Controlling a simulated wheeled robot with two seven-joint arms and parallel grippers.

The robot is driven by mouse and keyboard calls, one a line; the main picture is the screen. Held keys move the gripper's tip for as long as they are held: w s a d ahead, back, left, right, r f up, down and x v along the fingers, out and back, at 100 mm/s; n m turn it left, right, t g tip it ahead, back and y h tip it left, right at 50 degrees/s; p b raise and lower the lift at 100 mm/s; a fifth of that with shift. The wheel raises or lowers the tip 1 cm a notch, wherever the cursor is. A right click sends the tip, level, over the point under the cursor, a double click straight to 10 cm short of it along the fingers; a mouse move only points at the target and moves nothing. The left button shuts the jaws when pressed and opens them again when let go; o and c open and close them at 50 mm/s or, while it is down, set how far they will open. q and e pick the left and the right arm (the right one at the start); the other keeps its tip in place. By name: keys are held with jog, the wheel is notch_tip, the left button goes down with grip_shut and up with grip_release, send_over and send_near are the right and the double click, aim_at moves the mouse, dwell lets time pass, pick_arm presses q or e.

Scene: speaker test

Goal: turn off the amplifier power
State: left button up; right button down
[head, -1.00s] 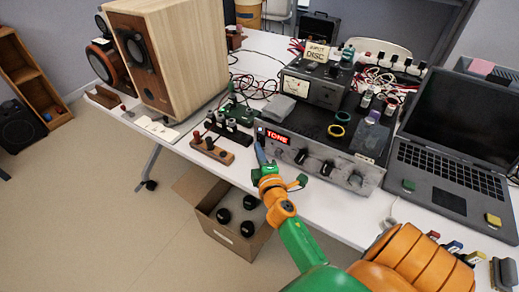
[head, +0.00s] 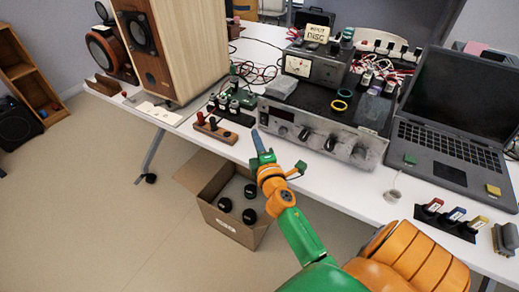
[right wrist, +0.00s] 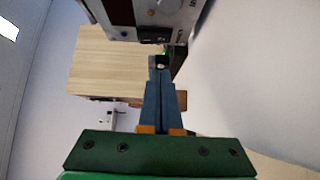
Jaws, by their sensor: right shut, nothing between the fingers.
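The amplifier (head: 350,152) stands on the white table with its silver front toward me. Its display (head: 279,129) is dark. In the right wrist view the amplifier front (right wrist: 170,18) fills the top, with a small dark switch (right wrist: 153,39) low on it. My right gripper (head: 257,136) is shut and empty, just in front of the amplifier's lower left corner. In the right wrist view its blue fingers (right wrist: 161,76) are together, pointing at the panel and apparently apart from it. My left gripper is not in view.
A wooden speaker (head: 190,50) stands left, a laptop (head: 450,130) right. A connector block (head: 216,130) lies left of my gripper. An open cardboard box (head: 226,228) is on the floor below. Coloured connectors (head: 455,216) sit at the table's right front.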

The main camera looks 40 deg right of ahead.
jog(key=shift+s+a, duration=0.75)
jog(key=shift+s, duration=0.25)
jog(key=s, duration=0.1)
jog(key=s+f+b, duration=0.1)
jog(key=s, duration=0.1)
jog(key=shift+s+a, duration=0.2)
jog(key=shift+s, duration=0.1)
pick_arm(q)
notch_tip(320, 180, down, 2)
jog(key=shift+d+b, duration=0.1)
jog(key=shift+b, duration=0.35)
pick_arm(e)
jog(key=v, duration=0.4)
jog(key=shift+a+r, duration=0.1)
jog(key=shift+r, duration=0.05)
